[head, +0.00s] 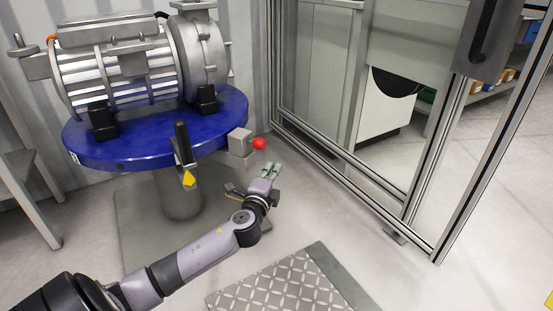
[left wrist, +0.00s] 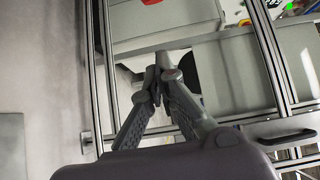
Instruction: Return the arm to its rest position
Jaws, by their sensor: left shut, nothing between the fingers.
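My left arm (head: 195,258) comes in from the lower left of the head view and reaches toward the middle. Its gripper (head: 271,170) is over the floor, to the right of and below the blue round table. In the left wrist view the two fingers of the left gripper (left wrist: 160,75) come together at their tips with nothing between them. A red ball-shaped knob (head: 259,143) on a grey block (head: 240,142) at the table edge is just above the fingertips in the head view. My right gripper is not in view.
A grey motor-like drive unit (head: 120,75) stands on the blue round table (head: 130,155). A framed glass enclosure (head: 345,165) stands at the right. A tread-plate platform (head: 285,285) lies on the floor at the bottom. A grey table (head: 30,185) is at the left edge.

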